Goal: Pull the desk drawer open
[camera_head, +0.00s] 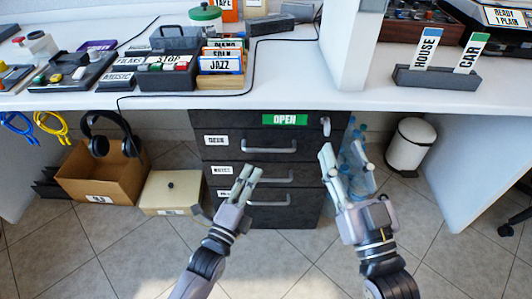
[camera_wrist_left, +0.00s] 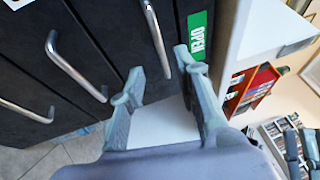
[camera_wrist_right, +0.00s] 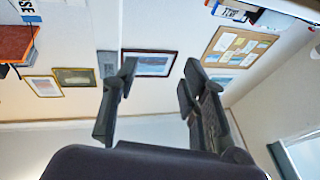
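The black drawer unit (camera_head: 221,123) stands under the white desk, and its stacked drawers look shut. The top drawer's metal handle (camera_head: 270,150) lies below a green OPEN label (camera_head: 285,120). My left gripper (camera_head: 250,171) is open and empty in front of the unit. In the left wrist view the top handle (camera_wrist_left: 157,38) lies ahead, in line with the gap between the fingertips (camera_wrist_left: 158,65). I cannot tell whether they touch. My right gripper (camera_head: 345,151) is open and empty, right of the unit. It faces a wall with pictures in the right wrist view (camera_wrist_right: 160,66).
The white desk top (camera_head: 290,80) overhangs the drawers. A cardboard box (camera_head: 95,185) with headphones and a beige box (camera_head: 172,193) stand on the floor at left. Blue bottles (camera_head: 358,150) and a white bin (camera_head: 410,145) stand at right. The tiled floor in front is clear.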

